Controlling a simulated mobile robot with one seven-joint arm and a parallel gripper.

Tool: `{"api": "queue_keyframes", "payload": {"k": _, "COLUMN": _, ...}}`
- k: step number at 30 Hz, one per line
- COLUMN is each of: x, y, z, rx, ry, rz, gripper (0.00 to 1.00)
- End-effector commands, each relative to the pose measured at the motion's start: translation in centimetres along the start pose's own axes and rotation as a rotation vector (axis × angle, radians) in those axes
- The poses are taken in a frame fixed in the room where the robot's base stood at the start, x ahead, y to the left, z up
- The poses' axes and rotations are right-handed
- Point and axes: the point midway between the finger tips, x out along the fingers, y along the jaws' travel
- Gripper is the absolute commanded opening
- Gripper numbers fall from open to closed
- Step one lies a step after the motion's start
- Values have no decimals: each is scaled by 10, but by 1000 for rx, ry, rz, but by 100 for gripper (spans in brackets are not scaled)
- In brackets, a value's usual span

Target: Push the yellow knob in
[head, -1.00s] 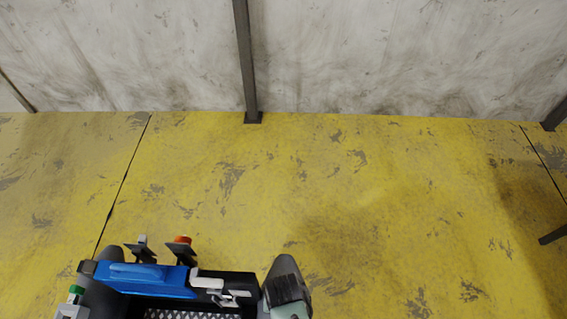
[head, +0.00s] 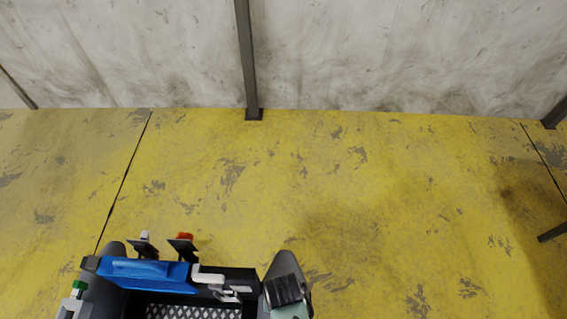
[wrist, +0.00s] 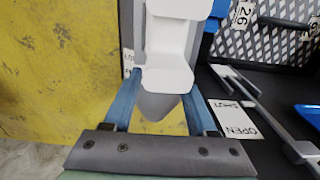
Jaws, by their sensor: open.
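No yellow knob can be made out in either view. An orange-red knob (head: 184,237) sits beside a black bracket at the back edge of the boat in the head view. A green knob (head: 79,285) is on the boat's left side. My gripper (wrist: 161,88) is open in the wrist view, its bluish fingers apart with nothing held between them. A white stepped part (wrist: 165,68) and a grey cone tip (wrist: 159,105) show beyond and between the fingers. In the head view my gripper (head: 286,290) is over the boat's right grey cone; its fingertips are hidden there.
A blue tank (head: 145,277) and a white lever (head: 208,278) are left of the gripper. The wrist view shows an OPEN/SHUT label (wrist: 233,119), a grey lever (wrist: 262,105) and a mesh panel (wrist: 275,35). Yellow floor (head: 300,190) lies clear up to the wall.

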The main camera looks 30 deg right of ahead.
Motion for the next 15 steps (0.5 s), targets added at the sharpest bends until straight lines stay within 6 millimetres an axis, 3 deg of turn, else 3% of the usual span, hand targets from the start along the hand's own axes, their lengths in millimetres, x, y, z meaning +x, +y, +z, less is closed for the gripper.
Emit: {"api": "queue_keyframes", "payload": {"k": 15, "x": -96, "y": 0, "z": 0, "rx": 0, "ry": 2, "rz": -1, "gripper": 57}}
